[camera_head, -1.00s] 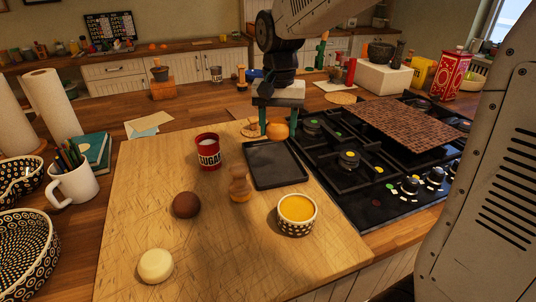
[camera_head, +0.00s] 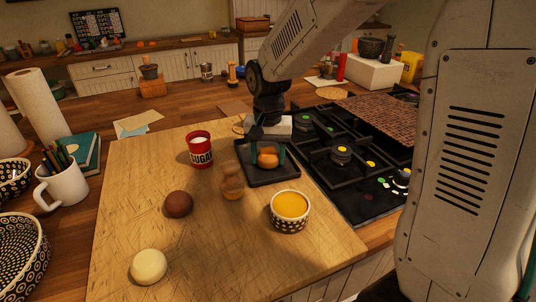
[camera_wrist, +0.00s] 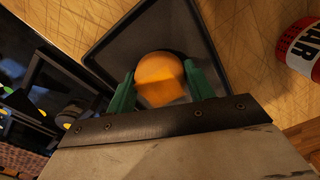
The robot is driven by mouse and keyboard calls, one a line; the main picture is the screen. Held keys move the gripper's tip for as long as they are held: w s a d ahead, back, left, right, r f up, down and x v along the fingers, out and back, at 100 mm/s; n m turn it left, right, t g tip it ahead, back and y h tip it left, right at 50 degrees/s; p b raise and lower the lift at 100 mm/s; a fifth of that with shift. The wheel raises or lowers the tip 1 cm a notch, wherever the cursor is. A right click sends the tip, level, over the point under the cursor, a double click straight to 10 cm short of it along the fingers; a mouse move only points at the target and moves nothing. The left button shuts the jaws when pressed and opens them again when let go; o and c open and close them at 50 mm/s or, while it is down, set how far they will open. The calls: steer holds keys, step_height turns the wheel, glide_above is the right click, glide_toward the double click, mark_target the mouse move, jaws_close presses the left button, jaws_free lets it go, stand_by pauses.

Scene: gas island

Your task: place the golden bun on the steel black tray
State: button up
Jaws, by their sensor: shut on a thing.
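The golden bun (camera_head: 267,158) is round and orange-gold. It is between the green fingers of my gripper (camera_head: 267,155), over the black tray (camera_head: 262,178). In the wrist view the bun (camera_wrist: 158,72) sits between the two fingertips, with the dark tray (camera_wrist: 110,50) behind it. My gripper is shut on the bun. I cannot tell whether the bun's underside touches the tray. The tray lies flat on the wooden board, beside the stove.
On the board (camera_head: 215,245) are a red sugar tin (camera_head: 201,153), a small glass jar (camera_head: 232,185), a brown ball (camera_head: 178,204), a pale ball (camera_head: 149,266) and a patterned bowl of yellow liquid (camera_head: 290,210). The stove (camera_head: 330,185) is right of the tray.

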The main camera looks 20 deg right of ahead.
mark_target(268, 152)
steer(key=o, duration=1)
steer(key=shift+f, duration=0.15)
steer(key=shift+o, duration=0.2)
step_height(268, 152, up, 12)
steer(key=s+d+n, duration=0.1)
steer(key=s+n, duration=0.1)
steer(key=s, duration=1.1)
steer(key=s+d+n+t, duration=0.1)
steer(key=s+d+n, duration=0.1)
steer(key=s, duration=1)
steer(key=shift+s+f+n, duration=0.35)
steer(key=shift+s+n, duration=0.05)
steer(key=shift+n, duration=0.3)
steer(key=shift+d, duration=0.1)
